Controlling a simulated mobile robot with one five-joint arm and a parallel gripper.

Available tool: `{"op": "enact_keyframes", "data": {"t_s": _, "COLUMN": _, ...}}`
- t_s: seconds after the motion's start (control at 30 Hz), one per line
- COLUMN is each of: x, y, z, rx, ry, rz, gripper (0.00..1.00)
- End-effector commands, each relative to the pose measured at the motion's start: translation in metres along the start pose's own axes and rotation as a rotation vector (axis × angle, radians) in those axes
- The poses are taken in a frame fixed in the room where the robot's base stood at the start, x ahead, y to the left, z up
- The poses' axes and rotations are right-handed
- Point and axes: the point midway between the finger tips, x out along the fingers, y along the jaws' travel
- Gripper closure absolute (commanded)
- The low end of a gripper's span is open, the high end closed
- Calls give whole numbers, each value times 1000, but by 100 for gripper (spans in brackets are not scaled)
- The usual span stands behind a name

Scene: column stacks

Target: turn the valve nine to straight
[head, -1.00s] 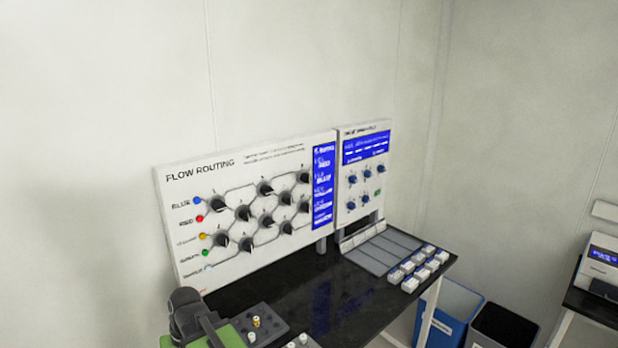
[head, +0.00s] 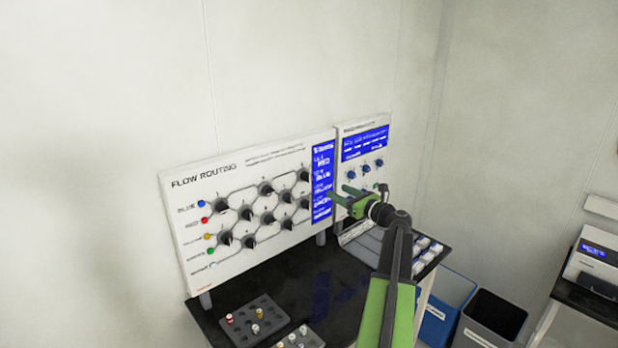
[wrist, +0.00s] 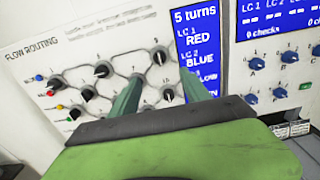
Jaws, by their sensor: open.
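The white FLOW ROUTING panel (head: 215,258) stands upright at the back of the bench and carries several black valve knobs joined by grey lines. The small valve numbers are too blurred to read surely, so I cannot tell which knob is valve nine. My gripper (head: 340,194) is open and empty, in front of the panel's right end near its blue display (head: 322,180). In the wrist view my gripper (wrist: 158,80) has its fingers spread, with a black knob (wrist: 168,94) showing between them and another knob (wrist: 160,54) above. I see no contact with a knob.
A second panel (head: 348,130) with blue knobs stands to the right, partly behind my gripper. Dark trays with small vials (head: 262,328) lie at the bench's front left. The black bench top (head: 300,280) between them and my arm is clear. Bins (head: 490,318) stand at right.

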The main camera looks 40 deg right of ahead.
Motion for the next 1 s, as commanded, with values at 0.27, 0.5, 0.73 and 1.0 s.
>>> {"op": "enact_keyframes", "data": {"t_s": 0.27, "x": 64, "y": -1, "z": 0, "rx": -3, "ry": 2, "rz": 3, "gripper": 45}}
{"op": "enact_keyframes", "data": {"t_s": 0.5, "x": 124, "y": -1, "z": -1, "rx": -4, "ry": 2, "rz": 2, "gripper": 45}}
{"op": "enact_keyframes", "data": {"t_s": 0.73, "x": 160, "y": 0, "z": -1, "rx": -4, "ry": 2, "rz": 1, "gripper": 45}}
{"op": "enact_keyframes", "data": {"t_s": 1.0, "x": 167, "y": 0, "z": -1, "rx": -4, "ry": 2, "rz": 0, "gripper": 45}}
